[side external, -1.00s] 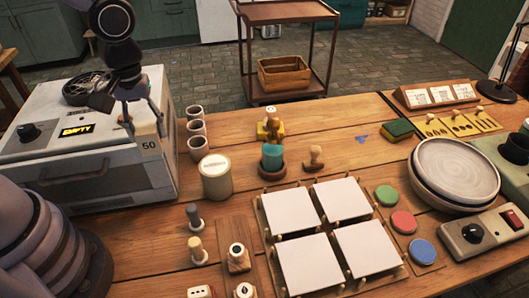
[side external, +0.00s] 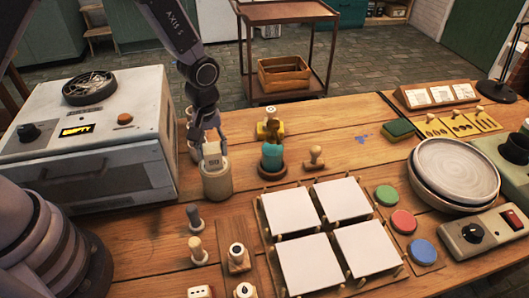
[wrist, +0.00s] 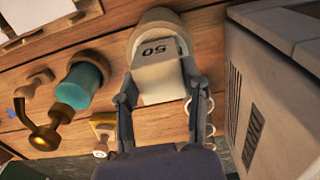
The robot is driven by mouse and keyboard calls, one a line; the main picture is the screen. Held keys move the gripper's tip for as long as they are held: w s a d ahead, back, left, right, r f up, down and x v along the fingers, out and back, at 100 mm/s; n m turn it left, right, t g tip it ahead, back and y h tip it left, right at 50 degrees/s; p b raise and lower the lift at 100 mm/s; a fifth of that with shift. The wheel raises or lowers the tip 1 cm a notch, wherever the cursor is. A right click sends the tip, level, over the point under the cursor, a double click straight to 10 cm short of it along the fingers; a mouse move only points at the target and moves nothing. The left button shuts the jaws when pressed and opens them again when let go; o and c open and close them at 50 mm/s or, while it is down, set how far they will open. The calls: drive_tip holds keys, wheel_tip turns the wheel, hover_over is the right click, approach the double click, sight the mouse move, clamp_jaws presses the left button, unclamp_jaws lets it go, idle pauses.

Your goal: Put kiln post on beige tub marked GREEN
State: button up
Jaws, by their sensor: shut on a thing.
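The kiln post, a pale block marked 50 (side external: 214,161), is between the fingers of my gripper (side external: 211,148). In the wrist view the post (wrist: 159,75) fills the space between the fingers, its 50 upside down. The beige tub (side external: 217,187) is a round, pale container standing on the table. The post is upright at the tub's top, and I cannot tell whether it touches the lid. In the wrist view the tub's rim (wrist: 160,22) shows beyond the post. No GREEN marking is legible on the tub.
Several cups (side external: 192,140) stand just behind the tub, partly hidden by my arm. A teal-topped round item (side external: 272,158) and a wooden stamp (side external: 315,157) are to its right. The kiln (side external: 85,140) stands left. White tiles (side external: 307,264) lie in front right.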

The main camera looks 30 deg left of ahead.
drive_tip(key=shift+f, duration=0.15)
drive_tip(key=o, duration=1.2)
wheel_tip(320, 180, up, 12)
wheel_tip(320, 180, up, 13)
drive_tip(key=m+t, duration=0.3)
drive_tip(key=m, duration=0.1)
hover_over(212, 148)
drive_tip(key=s+a, duration=0.8)
drive_tip(key=s+a+r+m+t, duration=0.1)
drive_tip(key=s, duration=0.3)
drive_tip(key=s+a+r+m, duration=0.1)
drive_tip(key=s+a+m, duration=0.1)
drive_tip(key=s, duration=0.3)
drive_tip(key=s+a+r+m+t, duration=0.1)
drive_tip(key=s+a+r+m, duration=0.1)
drive_tip(key=s, duration=0.2)
drive_tip(key=shift+s+t, duration=0.3)
drive_tip(key=shift+s, duration=0.05)
